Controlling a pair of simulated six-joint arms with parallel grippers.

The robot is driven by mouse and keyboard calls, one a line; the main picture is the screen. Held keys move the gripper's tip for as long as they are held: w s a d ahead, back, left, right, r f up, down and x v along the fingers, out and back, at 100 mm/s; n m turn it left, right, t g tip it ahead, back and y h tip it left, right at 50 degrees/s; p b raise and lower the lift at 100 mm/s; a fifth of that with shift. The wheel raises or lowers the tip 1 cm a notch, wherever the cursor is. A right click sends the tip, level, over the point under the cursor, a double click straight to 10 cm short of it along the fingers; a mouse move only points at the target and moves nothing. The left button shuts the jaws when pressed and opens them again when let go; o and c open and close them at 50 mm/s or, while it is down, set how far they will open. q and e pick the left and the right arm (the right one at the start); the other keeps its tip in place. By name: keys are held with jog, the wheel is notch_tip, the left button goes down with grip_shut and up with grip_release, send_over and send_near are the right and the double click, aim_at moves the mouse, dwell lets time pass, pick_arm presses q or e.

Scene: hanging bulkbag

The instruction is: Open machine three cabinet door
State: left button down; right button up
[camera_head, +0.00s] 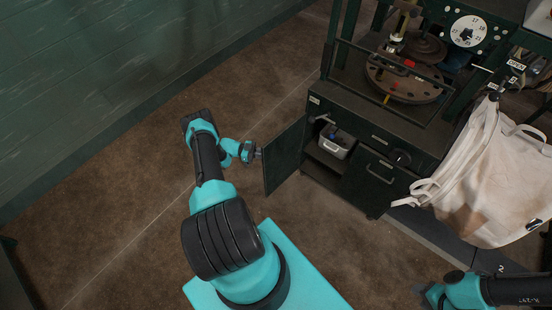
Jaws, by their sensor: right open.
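The machine's cabinet (372,140) stands in the upper right with its left door (285,156) swung outward, showing the compartment. A light grey bin (336,144) sits inside. My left gripper (260,153) is at the outer edge of this open door. Its fingers are too small and covered to tell open from shut or whether they touch the door. My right gripper (429,295) is open at the bottom right, low in the picture and away from the cabinet.
A white bulk bag (490,175) hangs to the right. Machinery with a round rusty plate (405,84) and a dial (468,31) sits above. Brown floor (130,210) is clear to the left, beside a green wall (110,70).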

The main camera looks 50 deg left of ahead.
pick_arm(q)
jog(key=shift+a, duration=0.35)
jog(key=shift+w, duration=0.1)
jog(key=c, duration=1.2)
grip_release()
jog(key=shift+a, duration=0.1)
jog(key=v, duration=1.1)
jog(key=shift+s+a, duration=0.3)
